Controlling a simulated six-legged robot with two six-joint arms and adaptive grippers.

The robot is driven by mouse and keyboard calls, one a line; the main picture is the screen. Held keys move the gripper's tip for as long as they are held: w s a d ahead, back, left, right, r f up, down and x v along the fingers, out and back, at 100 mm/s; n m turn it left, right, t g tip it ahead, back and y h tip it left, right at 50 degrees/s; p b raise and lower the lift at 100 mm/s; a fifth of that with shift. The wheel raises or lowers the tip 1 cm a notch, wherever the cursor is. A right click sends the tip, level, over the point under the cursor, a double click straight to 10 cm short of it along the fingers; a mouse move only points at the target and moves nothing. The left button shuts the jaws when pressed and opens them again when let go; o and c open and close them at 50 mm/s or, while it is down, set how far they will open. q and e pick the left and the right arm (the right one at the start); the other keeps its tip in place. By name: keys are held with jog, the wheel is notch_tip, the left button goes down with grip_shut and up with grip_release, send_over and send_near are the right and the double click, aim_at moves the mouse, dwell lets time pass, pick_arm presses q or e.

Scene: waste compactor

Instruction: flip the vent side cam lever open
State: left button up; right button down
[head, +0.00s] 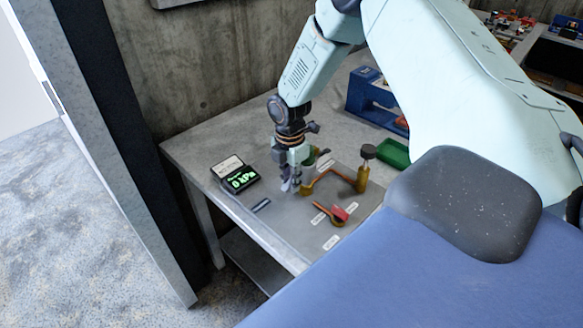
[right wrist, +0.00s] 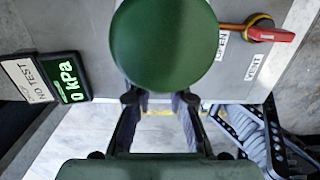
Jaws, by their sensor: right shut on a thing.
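My right gripper (head: 290,184) points down over the grey plate, just beside a green-topped round fitting (head: 312,154). In the right wrist view the round green top (right wrist: 165,45) fills the upper middle, and my right fingers (right wrist: 160,103) are at its lower edge. The gripper is shut on a small part at the fitting's side, which appears to be the cam lever. The lever is mostly hidden by the fingers and the green top, so its angle cannot be told. My left gripper is not in view.
A gauge (head: 236,174) reading 0 kPa lies left of the gripper. A copper pipe (head: 330,175) runs to a brass fitting (head: 362,178) on the right. A red-handled valve (right wrist: 270,34) sits near VENT and OPEN labels. A green tray (head: 394,153) is behind.

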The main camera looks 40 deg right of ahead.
jog(key=y+b, duration=0.2)
jog(key=b, duration=0.1)
jog(key=y+b, duration=0.1)
jog(key=b, duration=0.2)
jog(key=shift+w+a+r+y, duration=0.1)
jog(key=shift+r+y, duration=0.2)
jog(key=shift+y, duration=0.1)
jog(key=shift+a+r+y+b, duration=0.1)
jog(key=shift+r+y+b, duration=0.25)
jog(key=shift+y+b, duration=0.6)
jog(key=c, duration=1.4)
grip_release()
jog(key=v, duration=1.2)
jog(key=shift+w+a, duration=0.1)
jog(key=shift+w, duration=0.05)
jog(key=shift+a, duration=0.1)
